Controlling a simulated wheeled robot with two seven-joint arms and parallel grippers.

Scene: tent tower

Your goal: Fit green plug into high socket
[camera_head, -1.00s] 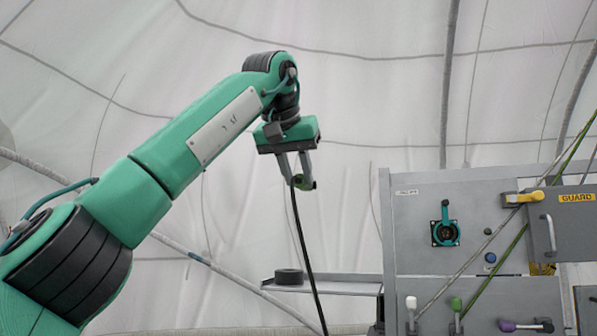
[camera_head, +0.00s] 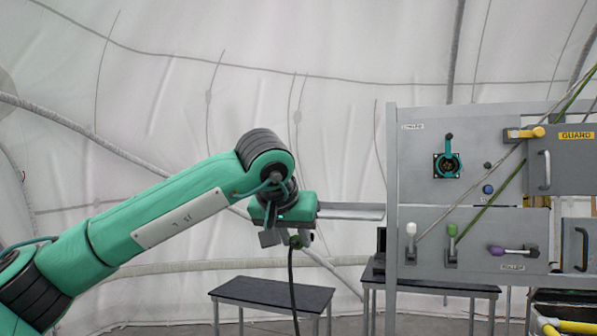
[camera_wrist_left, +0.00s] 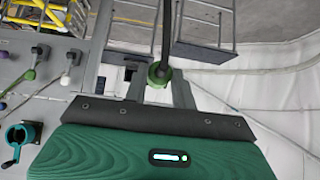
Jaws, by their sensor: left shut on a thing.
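My left gripper (camera_head: 287,238) is shut on the green plug (camera_head: 296,241), with a black cable hanging down from it. The plug also shows between the fingers in the left wrist view (camera_wrist_left: 159,75). The high socket (camera_head: 447,165) is a round socket with a teal rim and a raised teal lever, on the upper part of the grey panel. In the left wrist view the socket (camera_wrist_left: 17,135) is at the left edge. The gripper and plug are left of the panel, lower than the socket and apart from it. My right gripper does not show.
The grey panel (camera_head: 412,190) carries white, green (camera_head: 452,231), purple and yellow handles. Two slanting rods cross its front. A guard box (camera_head: 567,160) stands at right. A shelf (camera_head: 350,211) extends left of the panel, and dark tables (camera_head: 272,293) stand below.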

